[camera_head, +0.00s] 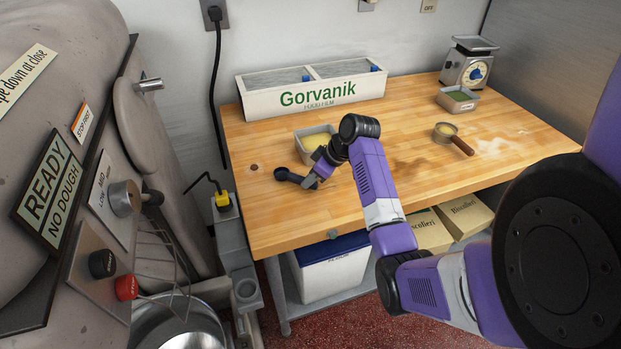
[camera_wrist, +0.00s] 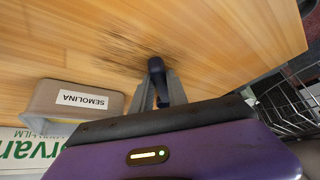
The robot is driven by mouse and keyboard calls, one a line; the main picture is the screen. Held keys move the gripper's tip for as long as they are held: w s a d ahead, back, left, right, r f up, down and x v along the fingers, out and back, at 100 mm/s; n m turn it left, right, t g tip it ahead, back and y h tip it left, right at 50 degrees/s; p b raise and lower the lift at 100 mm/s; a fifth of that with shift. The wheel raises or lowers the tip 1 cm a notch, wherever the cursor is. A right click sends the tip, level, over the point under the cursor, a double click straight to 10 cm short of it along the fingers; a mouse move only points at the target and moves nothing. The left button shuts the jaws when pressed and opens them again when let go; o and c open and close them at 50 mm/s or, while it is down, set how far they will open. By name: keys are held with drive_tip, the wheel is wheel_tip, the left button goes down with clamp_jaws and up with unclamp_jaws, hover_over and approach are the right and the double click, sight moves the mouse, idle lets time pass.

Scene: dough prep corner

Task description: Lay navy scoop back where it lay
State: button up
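The navy scoop (camera_head: 283,174) is at the left part of the wooden table, its dark bowl pointing left and its handle running to my gripper (camera_head: 316,180). In the wrist view the navy scoop (camera_wrist: 156,67) shows as a dark piece between the two grey fingers of my gripper (camera_wrist: 159,88), which look shut on it. The scoop is at or just above the tabletop; I cannot tell whether it touches. Part of it is hidden by the fingers.
A semolina tub (camera_wrist: 52,97) stands close by; it also shows in the head view (camera_head: 304,153). Behind it is a white Gorvanik film box (camera_head: 313,98). The table's front left (camera_head: 275,225) is clear.

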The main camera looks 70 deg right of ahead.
drive_tip(key=o, duration=0.4)
drive_tip(key=shift+o, duration=0.2)
drive_tip(key=shift+r, duration=0.2)
drive_tip(key=b+v, duration=0.1)
drive_tip(key=v, duration=1.1)
drive_tip(key=shift+f, duration=0.1)
